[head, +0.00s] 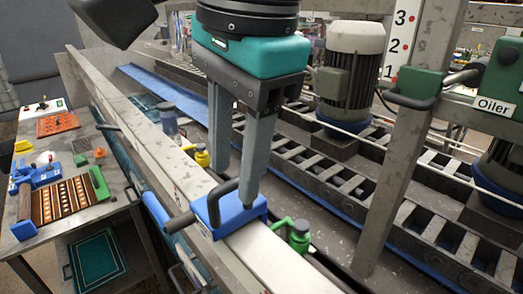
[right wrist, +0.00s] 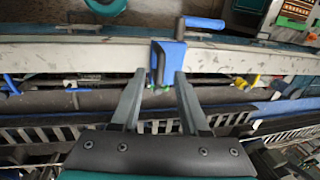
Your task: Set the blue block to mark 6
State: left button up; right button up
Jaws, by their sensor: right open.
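The blue block (head: 256,208) sits on the pale rail (head: 270,250) and has a dark bent handle. It also shows in the right wrist view (right wrist: 172,52), just beyond and partly between my fingertips. My right gripper (head: 234,188) is open, pointing down at the block. One finger ends close behind the block's top and the other is farther left. I cannot tell whether either finger touches it. A white scale (head: 400,45) on a post shows 1, 2 and 3. Mark 6 is not visible there. My left gripper is not in view.
A green valve-like part (head: 298,234) stands right of the block, and a yellow one (head: 202,155) behind it. A blue cylinder handle (head: 157,213) juts out left of the rail. A cluttered bench (head: 110,195) is at left; motors (head: 350,65) and a slatted conveyor lie behind.

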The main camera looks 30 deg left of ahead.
jog(key=shift+f, duration=0.15)
jog(key=shift+c, duration=0.3)
grip_shut()
dwell(1.1)
